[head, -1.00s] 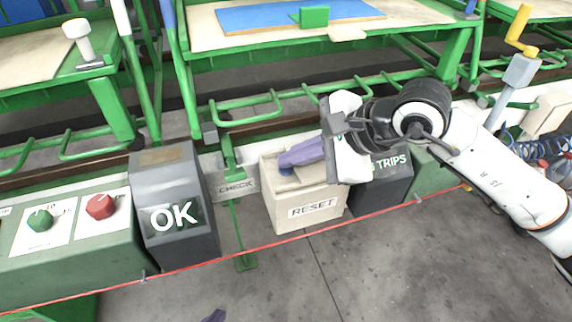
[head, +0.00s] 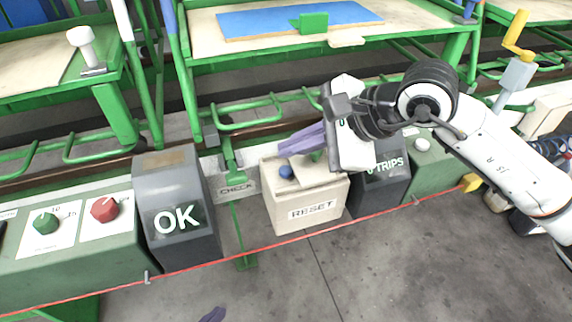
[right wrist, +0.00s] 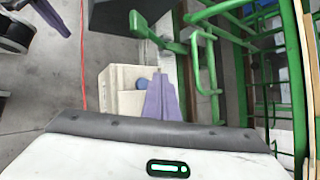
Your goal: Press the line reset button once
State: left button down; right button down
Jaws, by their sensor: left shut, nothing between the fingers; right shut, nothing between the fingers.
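The RESET box (head: 312,211) is cream-coloured and stands in the middle of the head view, with a round blue button (head: 286,172) on its top. The button also shows in the right wrist view (right wrist: 141,84), beside the fingers. My right gripper (head: 281,149) has purple fingers, shut and empty; in the head view their tips appear just above and behind the button, apart from it. I cannot tell their exact height. Only a purple tip of my left gripper (head: 213,314) shows at the bottom edge, shut and far from the box.
A grey OK box (head: 178,215) and a CHECK sign (head: 236,189) stand left of the RESET box; a dark TRIPS box (head: 383,180) stands right. A red cord (head: 255,245) runs along the front. Green and red knobs (head: 104,209) sit at far left. Green rails lie behind.

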aim_at(292, 176)
notch_tip(292, 176, up, 3)
jog(key=shift+r+p, duration=0.1)
jog(key=shift+p, duration=0.45)
dwell(0.4)
